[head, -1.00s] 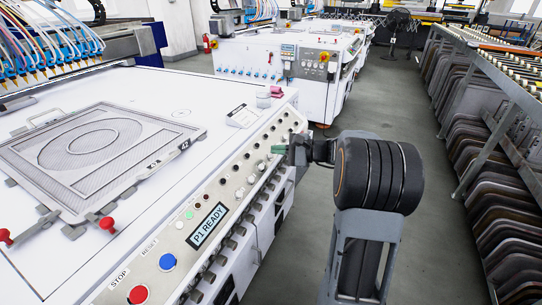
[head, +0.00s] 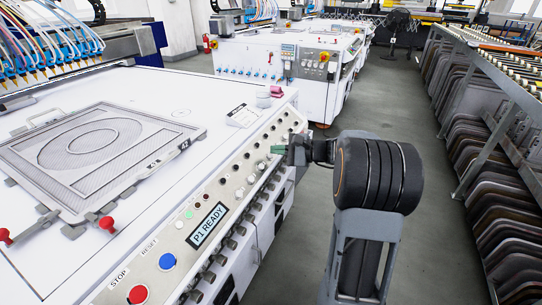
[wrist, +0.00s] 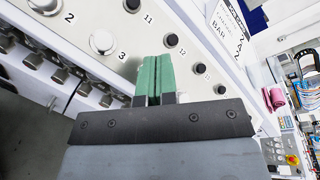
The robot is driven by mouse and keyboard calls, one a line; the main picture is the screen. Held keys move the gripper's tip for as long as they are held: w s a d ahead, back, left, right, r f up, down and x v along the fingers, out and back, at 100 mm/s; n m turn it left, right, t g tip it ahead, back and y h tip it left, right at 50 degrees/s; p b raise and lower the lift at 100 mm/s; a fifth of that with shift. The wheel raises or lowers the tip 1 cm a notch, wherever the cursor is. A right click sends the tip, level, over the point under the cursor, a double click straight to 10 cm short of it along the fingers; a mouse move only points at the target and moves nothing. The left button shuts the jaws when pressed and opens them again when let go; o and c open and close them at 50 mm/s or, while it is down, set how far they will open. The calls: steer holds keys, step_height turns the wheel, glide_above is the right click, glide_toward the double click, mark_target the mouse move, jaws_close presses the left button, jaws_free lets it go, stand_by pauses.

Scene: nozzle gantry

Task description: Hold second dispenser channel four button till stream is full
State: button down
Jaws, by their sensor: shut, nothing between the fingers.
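My gripper (head: 279,149) is over the sloped control panel (head: 240,186) of the near white machine, its green fingertips pressed together and empty. In the wrist view the fingertips (wrist: 152,76) point at the panel just past the white button marked 3 (wrist: 102,42). The place of button four is behind the fingers, so I cannot tell whether they touch it. The black button marked 11 (wrist: 132,5) and the one marked 12 (wrist: 171,40) lie in the row above. The panel display (head: 209,225) reads "P1 READY". No stream is distinguishable at the nozzles (head: 45,62).
A red stop button (head: 138,294) and a blue reset button (head: 167,261) are at the panel's near end. A mesh screen frame (head: 95,160) lies on the machine top. A rack of boards (head: 480,150) stands right, beyond a clear aisle floor (head: 405,115).

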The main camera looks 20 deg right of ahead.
steer(key=shift+w+a+f, duration=0.15)
steer(key=shift+f, duration=0.1)
steer(key=shift+w+a+f+b, duration=0.15)
steer(key=shift+f+b, duration=0.3)
stand_by(2.5)
steer(key=shift+r, duration=0.1)
stand_by(0.9)
steer(key=shift+s+d+r+p, duration=0.2)
steer(key=shift+r+p, duration=0.1)
steer(key=shift+r, duration=0.05)
steer(key=shift+s+d+r+p, duration=0.15)
steer(key=shift+r+p, duration=0.1)
steer(key=shift+r, duration=0.1)
steer(key=r+p, duration=0.1)
steer(key=s+d+r+p, duration=0.2)
steer(key=r, duration=0.1)
stand_by(0.5)
